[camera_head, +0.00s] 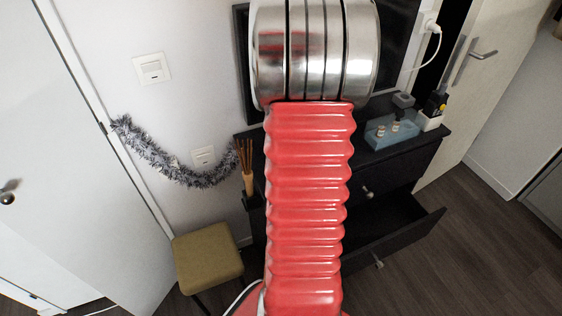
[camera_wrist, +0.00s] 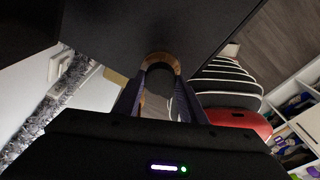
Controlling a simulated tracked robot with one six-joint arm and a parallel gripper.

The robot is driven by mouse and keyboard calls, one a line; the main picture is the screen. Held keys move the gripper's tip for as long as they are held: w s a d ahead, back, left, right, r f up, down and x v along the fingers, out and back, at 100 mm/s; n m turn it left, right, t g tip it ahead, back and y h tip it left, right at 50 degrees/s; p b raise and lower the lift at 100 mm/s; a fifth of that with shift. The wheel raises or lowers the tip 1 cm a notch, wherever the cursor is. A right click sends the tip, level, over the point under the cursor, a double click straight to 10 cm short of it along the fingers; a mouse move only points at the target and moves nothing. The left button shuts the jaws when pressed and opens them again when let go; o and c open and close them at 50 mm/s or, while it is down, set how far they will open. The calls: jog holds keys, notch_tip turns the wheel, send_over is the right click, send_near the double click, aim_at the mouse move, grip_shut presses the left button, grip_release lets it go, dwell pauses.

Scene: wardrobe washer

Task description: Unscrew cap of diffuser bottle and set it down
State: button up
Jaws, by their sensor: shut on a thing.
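In the wrist view my gripper (camera_wrist: 160,78) has its two fingers closing on a small brown, rounded piece that looks like the cap (camera_wrist: 161,60). The bottle under it is not clearly visible there, and I cannot tell whether cap and bottle are apart. In the head view a tan diffuser bottle (camera_head: 249,183) with thin brown reeds stands upright at the left end of the dark dresser. My red arm hides my gripper in the head view.
The dark dresser (camera_head: 400,163) has an open drawer (camera_head: 395,232). A blue tray (camera_head: 390,132) with small bottles sits on its right side. A stool (camera_head: 207,255) stands at lower left. Tinsel (camera_head: 165,162) hangs on the wall. Free floor lies at right.

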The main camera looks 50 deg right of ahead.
jog(key=o, duration=1.4)
jog(key=shift+c, duration=0.2)
